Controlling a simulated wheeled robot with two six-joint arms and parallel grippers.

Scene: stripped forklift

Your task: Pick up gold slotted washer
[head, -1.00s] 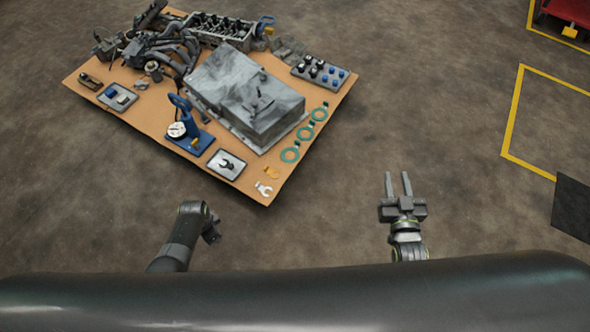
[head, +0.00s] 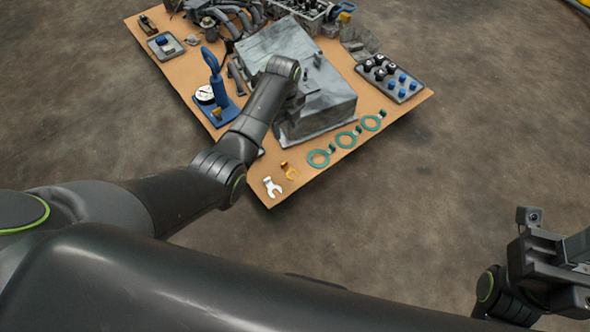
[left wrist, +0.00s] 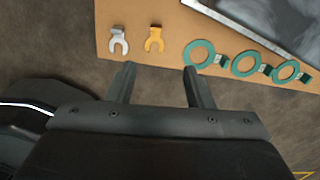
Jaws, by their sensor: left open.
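The gold slotted washer (head: 288,171) lies flat near the front corner of the tan board, between a silver slotted washer (head: 271,187) and the green rings. In the left wrist view the gold washer (left wrist: 154,40) lies just beyond the fingertips, roughly centred between them, slot facing me. My left gripper (left wrist: 159,78) is open and empty, apart from the washer.
The tan board (head: 345,163) also holds several green rings (head: 319,158), a grey metal block (head: 325,100), a blue stand (head: 213,75) and a tray of black and blue knobs (head: 391,77). Bare floor surrounds the board's front edges.

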